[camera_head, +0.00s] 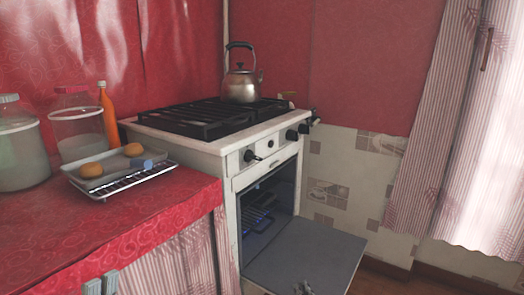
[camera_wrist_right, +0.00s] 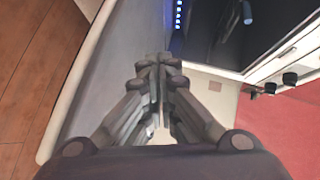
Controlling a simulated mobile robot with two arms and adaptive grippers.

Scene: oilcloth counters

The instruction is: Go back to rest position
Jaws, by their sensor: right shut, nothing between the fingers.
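My right gripper (camera_head: 303,287) shows at the bottom edge of the head view, in front of the lowered oven door (camera_head: 305,255). In the right wrist view its fingers (camera_wrist_right: 160,70) are together with nothing between them. The door's grey inner face (camera_wrist_right: 105,75) lies beside them there; I cannot tell whether they touch. Two grey tips at the bottom left of the head view look like my left gripper (camera_head: 101,284), in front of the red counter. Too little of it shows to tell its opening.
The white stove (camera_head: 232,165) has its oven open, with a dark rack (camera_head: 257,215) inside. A kettle (camera_head: 241,85) stands on top. A tray (camera_head: 118,178) with round buns, glass jars (camera_head: 20,155) and an orange bottle (camera_head: 107,115) stand on the red counter (camera_head: 130,230).

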